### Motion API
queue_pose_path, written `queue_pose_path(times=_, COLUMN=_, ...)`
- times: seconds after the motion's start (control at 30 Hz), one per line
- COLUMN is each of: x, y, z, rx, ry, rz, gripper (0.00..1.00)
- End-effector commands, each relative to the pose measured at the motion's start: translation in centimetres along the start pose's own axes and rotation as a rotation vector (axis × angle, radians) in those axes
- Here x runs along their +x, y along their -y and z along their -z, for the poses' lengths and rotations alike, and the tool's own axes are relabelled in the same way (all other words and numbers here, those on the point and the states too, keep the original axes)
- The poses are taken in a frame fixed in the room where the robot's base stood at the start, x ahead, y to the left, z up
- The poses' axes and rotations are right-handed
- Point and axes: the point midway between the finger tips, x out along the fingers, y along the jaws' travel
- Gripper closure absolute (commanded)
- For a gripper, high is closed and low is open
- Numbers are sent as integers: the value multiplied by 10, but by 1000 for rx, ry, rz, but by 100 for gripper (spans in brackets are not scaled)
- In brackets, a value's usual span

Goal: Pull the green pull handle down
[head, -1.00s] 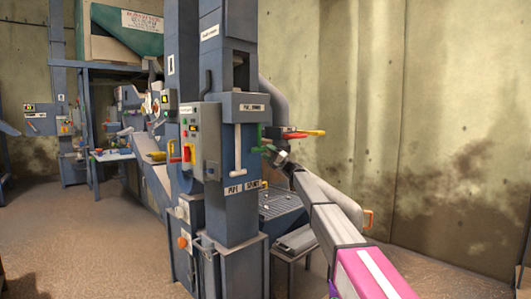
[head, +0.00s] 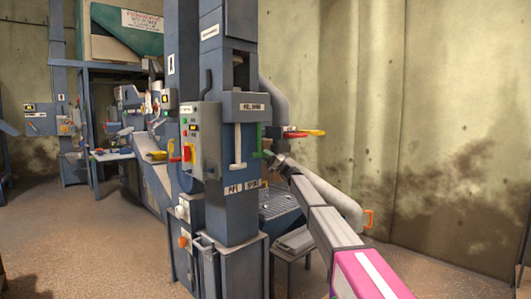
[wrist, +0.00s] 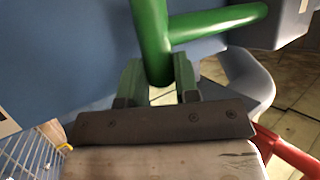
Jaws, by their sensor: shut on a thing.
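The green pull handle (head: 259,140) is on the right side of the blue elevator column in the head view, small and partly hidden by my gripper. In the wrist view the green handle (wrist: 152,35) is a round bar coming down between my jaws, with a second green bar branching off to the right. My gripper (wrist: 158,72) is shut on the lower end of the bar, one finger on each side. In the head view my gripper (head: 273,157) reaches the handle from the lower right.
A red lever (head: 295,135) with a yellow end sticks out right of the column, just above my gripper.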

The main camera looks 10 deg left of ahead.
Motion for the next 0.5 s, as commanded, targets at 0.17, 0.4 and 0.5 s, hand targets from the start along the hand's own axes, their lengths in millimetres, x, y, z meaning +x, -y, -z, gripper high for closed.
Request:
queue_pose_path(times=0.17, x=-24, y=-38, z=-10, rx=2, ry=0, rz=-4, gripper=100)
queue_pose_path(times=0.4, x=-39, y=-63, z=-16, rx=0, ry=1, rz=-3, gripper=100)
queue_pose_path(times=0.5, x=-40, y=-64, z=-17, rx=-1, ry=1, rz=-4, gripper=100)
